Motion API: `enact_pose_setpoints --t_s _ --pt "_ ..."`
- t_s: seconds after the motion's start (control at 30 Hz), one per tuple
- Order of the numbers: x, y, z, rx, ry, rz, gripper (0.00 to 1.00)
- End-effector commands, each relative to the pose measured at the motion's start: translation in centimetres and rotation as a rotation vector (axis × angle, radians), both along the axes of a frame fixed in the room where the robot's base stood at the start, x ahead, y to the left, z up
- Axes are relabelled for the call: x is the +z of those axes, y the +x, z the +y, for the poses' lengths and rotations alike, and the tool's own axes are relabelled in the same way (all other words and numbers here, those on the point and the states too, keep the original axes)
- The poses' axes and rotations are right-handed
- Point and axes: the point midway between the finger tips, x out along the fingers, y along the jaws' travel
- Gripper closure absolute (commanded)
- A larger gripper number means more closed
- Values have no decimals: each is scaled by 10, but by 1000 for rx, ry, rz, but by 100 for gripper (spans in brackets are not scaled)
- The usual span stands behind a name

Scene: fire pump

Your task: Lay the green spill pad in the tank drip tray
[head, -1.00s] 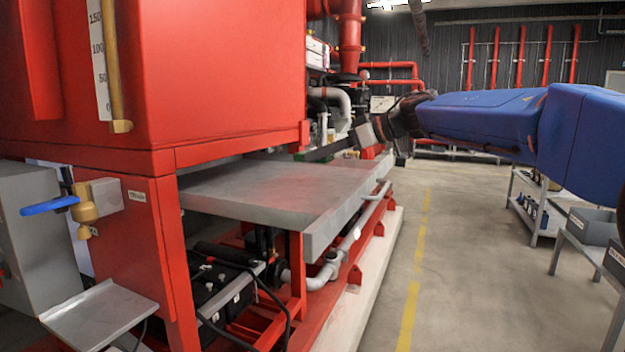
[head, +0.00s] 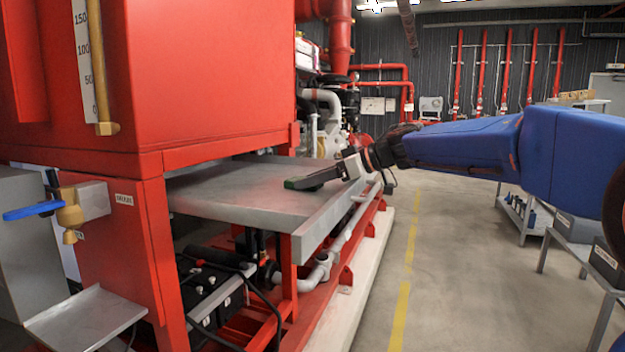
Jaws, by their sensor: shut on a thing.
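My gripper (head: 322,177) reaches in from the right, its dark fingers pointing left over the wide grey tray (head: 235,200). A small dark green edge, the spill pad (head: 299,183), shows at the fingertips. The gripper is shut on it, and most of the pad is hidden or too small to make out. The pad is over the tray's right half, close above its floor; I cannot tell whether it touches. The tray is broad and shallow and sticks out from under the red tank (head: 215,80).
A brass valve with a blue lever (head: 35,210) and a small grey shelf (head: 85,318) are at lower left. Pipes and a red frame (head: 300,310) lie below the tray. The floor with a yellow line (head: 402,300) is clear; grey benches (head: 580,235) stand right.

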Motion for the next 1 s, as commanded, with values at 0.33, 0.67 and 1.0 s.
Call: enact_pose_setpoints --t_s 0.33,0.67,1.0 --pt "0 0 0 0 0 0 31" --pt "13 -7 -22 -3 1 -1 31" --pt "37 -27 -78 -4 -1 -1 31"
